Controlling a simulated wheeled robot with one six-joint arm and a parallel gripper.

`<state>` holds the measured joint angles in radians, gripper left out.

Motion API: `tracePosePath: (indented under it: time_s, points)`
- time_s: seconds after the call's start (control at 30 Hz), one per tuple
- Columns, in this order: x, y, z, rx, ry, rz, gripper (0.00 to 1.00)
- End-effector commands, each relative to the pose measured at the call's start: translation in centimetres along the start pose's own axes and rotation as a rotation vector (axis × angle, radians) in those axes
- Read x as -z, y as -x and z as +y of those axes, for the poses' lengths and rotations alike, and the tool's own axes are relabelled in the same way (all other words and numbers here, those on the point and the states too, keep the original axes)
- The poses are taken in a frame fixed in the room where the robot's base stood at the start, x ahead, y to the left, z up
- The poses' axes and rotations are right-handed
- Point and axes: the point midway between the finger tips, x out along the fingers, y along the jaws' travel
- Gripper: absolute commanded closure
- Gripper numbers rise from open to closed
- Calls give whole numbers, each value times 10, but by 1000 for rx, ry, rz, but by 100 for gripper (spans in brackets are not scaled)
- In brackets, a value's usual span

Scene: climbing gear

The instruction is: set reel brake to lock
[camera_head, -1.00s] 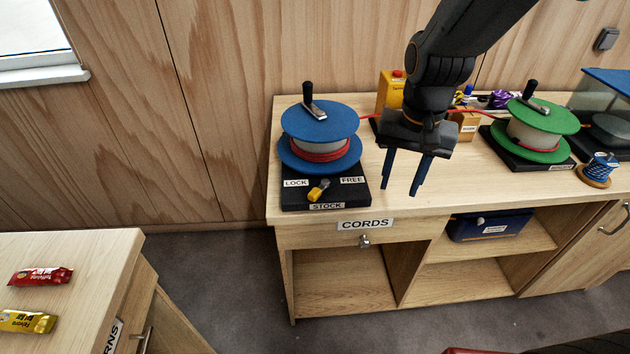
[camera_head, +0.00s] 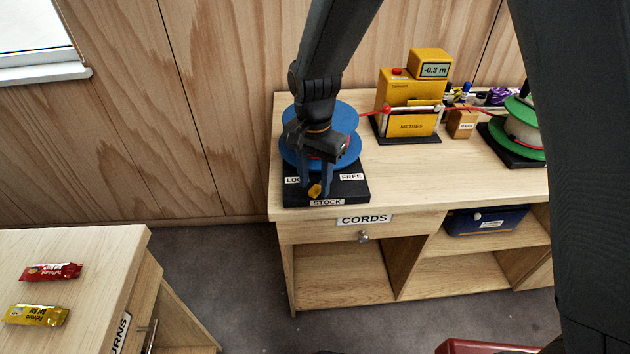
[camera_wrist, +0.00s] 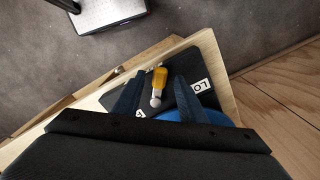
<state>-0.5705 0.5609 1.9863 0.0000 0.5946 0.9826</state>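The blue stock reel (camera_head: 343,118) stands on its black base (camera_head: 352,192) at the left end of the bench. The base carries LOCK, FREE and STOCK labels. The brake lever has a yellow end (camera_head: 315,191); the lever also shows in the wrist view (camera_wrist: 159,79), with a pale pivot end. My gripper (camera_head: 316,186) is over the front of the base, fingers pointing down. In the wrist view the fingers (camera_wrist: 154,95) are apart, one on each side of the lever, with gaps visible. My gripper partly hides the reel and the LOCK label.
A yellow meter box (camera_head: 409,95) stands right of the reel, with a red cord running past it. The green reel (camera_head: 520,130) is further right, partly behind my arm. A counter (camera_head: 75,250) with two wrapped bars is at left front.

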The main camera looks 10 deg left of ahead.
Motion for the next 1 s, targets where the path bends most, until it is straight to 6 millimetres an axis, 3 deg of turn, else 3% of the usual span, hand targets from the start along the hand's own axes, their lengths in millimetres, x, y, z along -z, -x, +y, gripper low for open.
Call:
tracePosePath:
  time_s: [0.4, 0.47, 0.63, 1.0]
  points:
    - [0, -11, 0, 0, 0, 0, 62]
    - [0, -11, 0, 0, 0, 0, 69]
    - [0, -10, 0, 0, 1, 0, 98]
    - [0, -10, -6, 0, -132, 0, 100]
